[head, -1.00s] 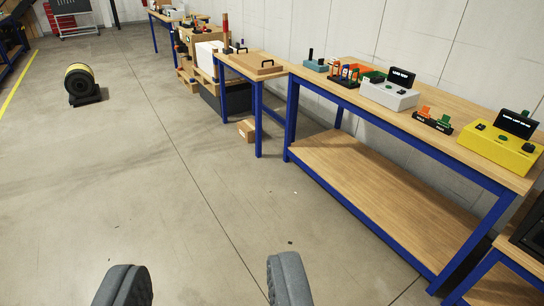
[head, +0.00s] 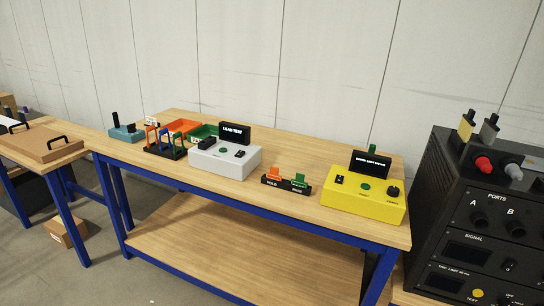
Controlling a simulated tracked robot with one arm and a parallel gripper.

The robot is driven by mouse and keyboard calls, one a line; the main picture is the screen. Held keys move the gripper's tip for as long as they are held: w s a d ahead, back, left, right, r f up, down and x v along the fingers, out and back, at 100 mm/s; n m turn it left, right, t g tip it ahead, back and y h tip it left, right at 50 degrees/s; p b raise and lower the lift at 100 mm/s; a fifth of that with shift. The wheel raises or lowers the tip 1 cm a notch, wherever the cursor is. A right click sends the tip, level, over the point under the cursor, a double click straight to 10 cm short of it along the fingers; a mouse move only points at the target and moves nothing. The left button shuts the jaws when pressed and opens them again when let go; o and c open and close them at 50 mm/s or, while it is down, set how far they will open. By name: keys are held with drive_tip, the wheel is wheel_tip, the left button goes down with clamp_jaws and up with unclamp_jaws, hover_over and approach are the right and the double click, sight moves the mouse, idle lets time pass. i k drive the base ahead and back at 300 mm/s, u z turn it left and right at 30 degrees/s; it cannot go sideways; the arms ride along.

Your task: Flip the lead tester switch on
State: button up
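The lead tester is a white box (head: 226,163) on the wooden workbench, left of the picture's middle. Its black display (head: 235,133) stands at the back and reads "LEAD TEST". A green round button (head: 223,150) sits on its top. A small black switch (head: 240,154) is to the right of that button, and a larger black part (head: 207,142) is at the left. The switch is too small to tell its position. My gripper is not in this view, and nothing of mine covers the tester.
On the workbench (head: 280,210), a yellow box (head: 362,207) with a display and a black two-slot holder (head: 286,186) are right of the tester. A lead rack (head: 165,150), trays and a teal block (head: 126,133) are left. A black panel unit (head: 470,225) stands at far right.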

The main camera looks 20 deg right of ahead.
sight(240, 153)
drive_tip(key=u, duration=0.1)
drive_tip(key=i, duration=2.55)
drive_tip(key=z, duration=0.25)
